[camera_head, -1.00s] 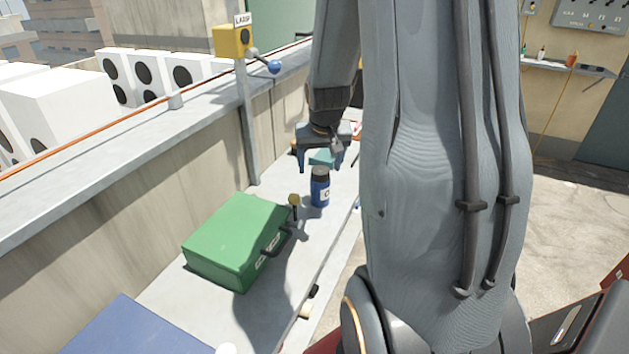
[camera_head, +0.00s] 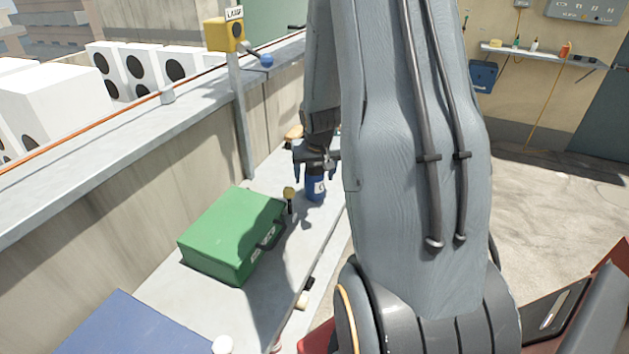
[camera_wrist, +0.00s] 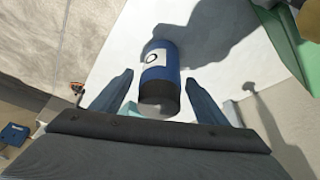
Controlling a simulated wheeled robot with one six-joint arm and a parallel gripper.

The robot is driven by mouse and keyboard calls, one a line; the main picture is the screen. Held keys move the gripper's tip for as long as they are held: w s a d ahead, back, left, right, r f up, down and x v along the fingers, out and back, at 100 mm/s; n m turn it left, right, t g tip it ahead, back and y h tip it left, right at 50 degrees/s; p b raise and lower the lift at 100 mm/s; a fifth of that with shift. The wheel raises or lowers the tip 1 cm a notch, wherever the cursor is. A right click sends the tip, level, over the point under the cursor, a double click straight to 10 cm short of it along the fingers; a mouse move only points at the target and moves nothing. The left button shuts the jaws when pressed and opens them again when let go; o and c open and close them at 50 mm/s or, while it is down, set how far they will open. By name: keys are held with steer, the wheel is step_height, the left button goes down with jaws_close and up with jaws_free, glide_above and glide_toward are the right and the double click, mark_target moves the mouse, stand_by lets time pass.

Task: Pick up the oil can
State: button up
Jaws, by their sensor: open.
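The oil can is a blue cylinder (camera_head: 315,190) with a dark top and a white label, standing upright on the grey ledge in the head view. My gripper (camera_head: 315,172) is just above it, pointing down, and partly hides its top. In the wrist view the can (camera_wrist: 161,72) lies between and beyond the two fingers of my open gripper (camera_wrist: 160,92). The fingers are apart from the can on both sides, and nothing is held.
A green case (camera_head: 230,238) sits left of the can, with a small yellow-topped item (camera_head: 289,193) between them. A blue box (camera_head: 125,328) is at the front. A post with a yellow box (camera_head: 224,35) and a concrete wall (camera_head: 150,150) bound the left side.

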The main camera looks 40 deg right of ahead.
steer(key=c, duration=1.4)
steer(key=shift+r, duration=0.15)
